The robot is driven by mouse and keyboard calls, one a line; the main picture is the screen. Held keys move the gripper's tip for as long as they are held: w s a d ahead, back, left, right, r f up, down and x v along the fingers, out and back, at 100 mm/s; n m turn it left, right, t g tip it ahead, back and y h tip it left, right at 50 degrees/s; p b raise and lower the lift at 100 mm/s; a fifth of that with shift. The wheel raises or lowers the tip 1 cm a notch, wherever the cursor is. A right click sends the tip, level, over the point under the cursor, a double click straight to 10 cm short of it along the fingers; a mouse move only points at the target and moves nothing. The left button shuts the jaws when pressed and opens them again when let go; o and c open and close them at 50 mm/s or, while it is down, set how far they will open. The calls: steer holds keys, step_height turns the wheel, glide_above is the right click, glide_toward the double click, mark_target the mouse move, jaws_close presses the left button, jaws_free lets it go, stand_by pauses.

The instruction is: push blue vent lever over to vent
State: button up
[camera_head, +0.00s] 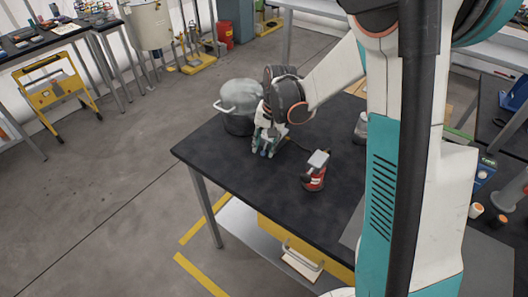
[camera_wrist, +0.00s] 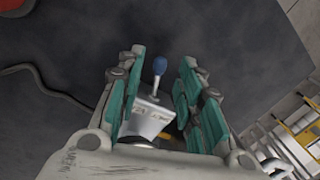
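The vent lever shows in the wrist view as a thin metal stem with a blue knob (camera_wrist: 160,65). It rises from a light metal block (camera_wrist: 147,118) with lettering too small to read. My gripper (camera_wrist: 162,78) has its teal fingers apart, one on each side of the lever, with a gap to the knob on both sides. In the head view my gripper (camera_head: 267,146) points down low over the dark table (camera_head: 235,165), just right of a pot with a pale domed top (camera_head: 240,98). The lever is not clearly visible there.
A red device with a grey square top (camera_head: 315,174) stands on the table right of my gripper; a dark cable runs near it. A clear container (camera_head: 361,128) stands farther back. The front left of the table is clear.

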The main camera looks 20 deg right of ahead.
steer(key=shift+w+a+f, duration=0.1)
steer(key=shift+a+f, duration=0.05)
steer(key=shift+f, duration=0.95)
jaws_close()
steer(key=shift+d+n+b, duration=0.2)
steer(key=shift+d+n, duration=0.05)
steer(key=shift+n, duration=0.4)
steer(key=shift+d+n+b, duration=0.15)
steer(key=shift+d+n, duration=0.1)
steer(key=shift+n, duration=0.4)
jaws_free()
steer(key=shift+r, duration=0.15)
